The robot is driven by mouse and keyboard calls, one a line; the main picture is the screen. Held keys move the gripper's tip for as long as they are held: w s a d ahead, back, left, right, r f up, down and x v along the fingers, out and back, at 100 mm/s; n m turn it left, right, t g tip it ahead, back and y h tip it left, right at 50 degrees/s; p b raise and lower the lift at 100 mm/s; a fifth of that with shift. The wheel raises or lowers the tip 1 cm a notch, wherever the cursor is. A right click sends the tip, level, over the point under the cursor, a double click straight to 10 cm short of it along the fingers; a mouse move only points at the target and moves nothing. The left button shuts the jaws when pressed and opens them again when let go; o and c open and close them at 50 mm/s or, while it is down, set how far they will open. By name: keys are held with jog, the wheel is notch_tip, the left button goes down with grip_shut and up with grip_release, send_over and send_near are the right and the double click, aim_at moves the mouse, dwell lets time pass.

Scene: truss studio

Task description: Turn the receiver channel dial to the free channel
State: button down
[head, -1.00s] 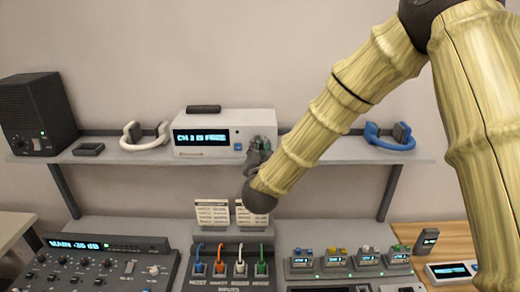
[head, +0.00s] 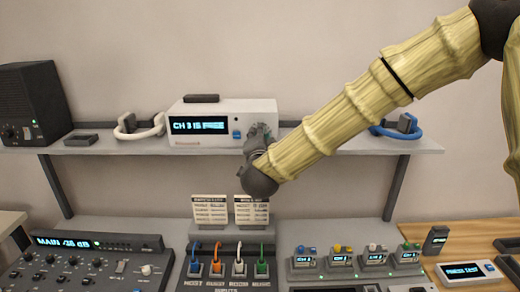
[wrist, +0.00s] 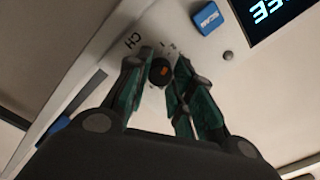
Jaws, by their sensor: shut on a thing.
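The receiver (head: 222,122) is a white box on the grey shelf, with a lit display (head: 200,126) that seems to read "CH 3 IS FREE". In the wrist view, the channel dial (wrist: 159,72) is a small dark round knob with an orange mark, near the letters "CH". In the head view, my gripper (head: 257,139) is at the right end of the receiver's front and hides the dial. The dial's numbers are mostly covered or too small to read.
A blue button (wrist: 207,18) sits close to the dial on the receiver front. The shelf (head: 330,144) holds white headphones (head: 138,127) at left and blue headphones (head: 398,128) at right. Two cards (head: 230,209), patch cables and a mixer (head: 85,262) stand below.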

jog(key=m+b, duration=0.4)
jog(key=b, duration=0.2)
jog(key=shift+f+b, duration=0.2)
jog(key=shift+b, duration=0.15)
jog(key=shift+r+m+b, duration=0.15)
jog(key=shift+m+b, duration=0.15)
jog(key=shift+m, duration=0.2)
jog(key=c, duration=1.2)
grip_release()
jog(key=shift+d, duration=0.1)
jog(key=s, duration=1.2)
